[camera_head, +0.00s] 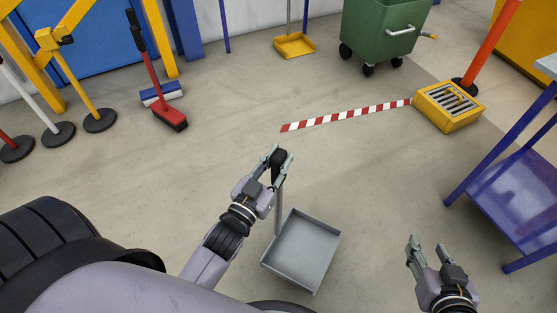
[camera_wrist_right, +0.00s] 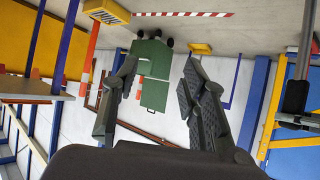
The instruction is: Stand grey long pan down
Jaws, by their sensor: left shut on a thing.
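The grey long pan (camera_head: 302,252) is a square grey tray with raised walls and an upright grey handle (camera_head: 278,211). It is at the lower middle of the head view, on or just above the concrete floor; I cannot tell if it touches. My left gripper (camera_head: 277,163) is shut on the dark top of the handle, with the pan below and slightly right of it. My right gripper (camera_head: 428,250) is open and empty, to the right of the pan. In the right wrist view its two fingers (camera_wrist_right: 158,95) are spread with nothing between them.
A red-and-white striped bar (camera_head: 345,116) lies on the floor ahead, beside a yellow grated box (camera_head: 449,106). A blue table (camera_head: 520,195) stands at the right. A green wheeled bin (camera_head: 383,30), yellow pan (camera_head: 294,45) and red broom (camera_head: 170,118) are further back. The middle floor is clear.

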